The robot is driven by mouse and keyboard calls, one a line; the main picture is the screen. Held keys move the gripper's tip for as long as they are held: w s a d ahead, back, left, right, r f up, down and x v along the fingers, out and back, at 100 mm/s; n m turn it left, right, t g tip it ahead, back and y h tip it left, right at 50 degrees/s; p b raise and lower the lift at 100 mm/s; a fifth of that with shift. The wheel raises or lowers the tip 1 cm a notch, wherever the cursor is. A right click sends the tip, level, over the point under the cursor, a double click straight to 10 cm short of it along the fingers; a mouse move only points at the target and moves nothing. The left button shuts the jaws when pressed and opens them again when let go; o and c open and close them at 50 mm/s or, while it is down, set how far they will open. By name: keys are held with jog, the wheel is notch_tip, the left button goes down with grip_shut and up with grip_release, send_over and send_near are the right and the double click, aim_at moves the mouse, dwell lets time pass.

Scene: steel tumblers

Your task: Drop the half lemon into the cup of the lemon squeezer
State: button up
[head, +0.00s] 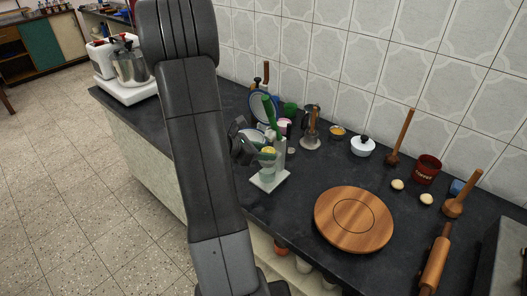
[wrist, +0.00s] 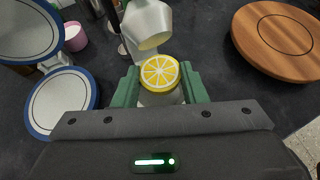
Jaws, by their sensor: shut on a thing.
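The half lemon (wrist: 158,72) shows its yellow cut face between the green fingers of my gripper (wrist: 160,82) in the wrist view. My gripper is shut on it. In the head view the lemon (head: 269,150) is a small yellow spot at my gripper (head: 263,154). The lemon squeezer (head: 279,150) is a pale green stand with a raised green handle on a pale square base (head: 268,183). The lemon is held above that base, in front of the upright. A pale rounded shape shows just under the lemon in the wrist view; whether it is the cup, I cannot tell.
A round wooden board (head: 353,220) lies to the right. Blue-rimmed plates (wrist: 62,105), a pink cup (wrist: 75,36) and a pestle in a mortar (head: 311,135) stand close by. A white lidded pot (head: 362,146) is farther right. Dark counter is clear between squeezer and board.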

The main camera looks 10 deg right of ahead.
jog(key=shift+s+f+b, duration=0.1)
jog(key=shift+f+b, duration=0.4)
jog(key=shift+f, duration=0.05)
jog(key=o, duration=1)
jog(key=shift+s+f, duration=0.1)
jog(key=shift+f, duration=0.05)
jog(key=shift+r+p, duration=0.65)
jog(key=shift+p, duration=0.2)
jog(key=shift+o, duration=0.3)
jog(key=v, duration=1.2)
jog(key=shift+w+r, duration=0.2)
jog(key=shift+d+f, duration=0.1)
